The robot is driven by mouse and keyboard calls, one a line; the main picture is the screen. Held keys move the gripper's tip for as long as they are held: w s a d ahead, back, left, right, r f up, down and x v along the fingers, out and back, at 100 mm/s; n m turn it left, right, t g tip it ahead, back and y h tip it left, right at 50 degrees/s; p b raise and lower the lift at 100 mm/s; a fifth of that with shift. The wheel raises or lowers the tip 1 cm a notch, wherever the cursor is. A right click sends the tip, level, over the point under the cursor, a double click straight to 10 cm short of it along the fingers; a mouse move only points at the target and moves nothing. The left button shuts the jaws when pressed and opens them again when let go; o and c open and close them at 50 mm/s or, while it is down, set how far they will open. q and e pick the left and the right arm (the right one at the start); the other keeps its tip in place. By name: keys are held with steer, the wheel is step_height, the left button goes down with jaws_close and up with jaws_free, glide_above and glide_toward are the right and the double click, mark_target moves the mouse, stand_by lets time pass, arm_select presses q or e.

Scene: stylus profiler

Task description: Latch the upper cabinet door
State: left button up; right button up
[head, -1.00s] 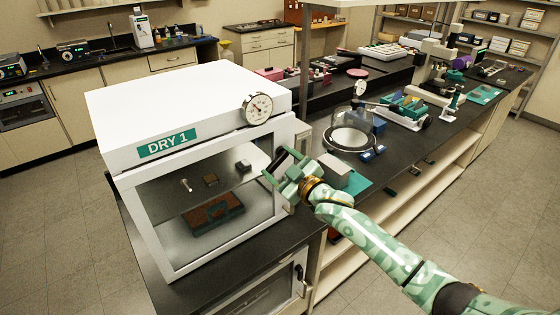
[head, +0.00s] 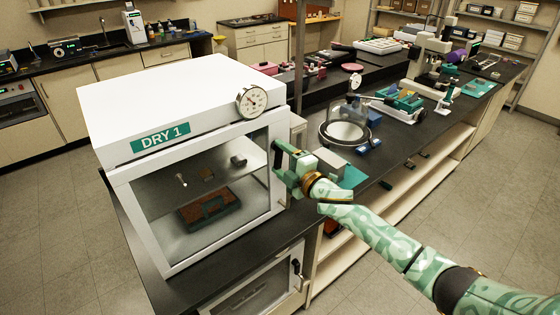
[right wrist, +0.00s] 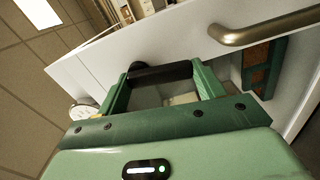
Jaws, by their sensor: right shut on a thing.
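The upper cabinet is the white box labelled DRY 1 (head: 160,141). Its white-framed glass door (head: 203,190) looks flush with the front, though any small gap at the right edge is hidden by my gripper. My right gripper (head: 279,158) is at the right edge of this door. In the right wrist view its green fingers (right wrist: 160,85) are shut on a black latch handle (right wrist: 160,73), which spans between the fingertips. A bronze bar handle (right wrist: 270,28) is near it on the white door face. My left gripper is not in view.
A round dial gauge (head: 252,101) sits at the cabinet's upper front edge. A lower glass-fronted cabinet (head: 255,290) is below the black bench. A grey block (head: 330,163) and a ringed stage (head: 345,134) stand right of my gripper. Free floor lies at the right.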

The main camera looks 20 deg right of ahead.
steer(key=shift+d+f+n, duration=0.15)
steer(key=shift+n, duration=0.65)
steer(key=o, duration=1)
steer(key=shift+w, duration=0.1)
steer(key=v, duration=1.6)
steer(key=shift+b, duration=0.3)
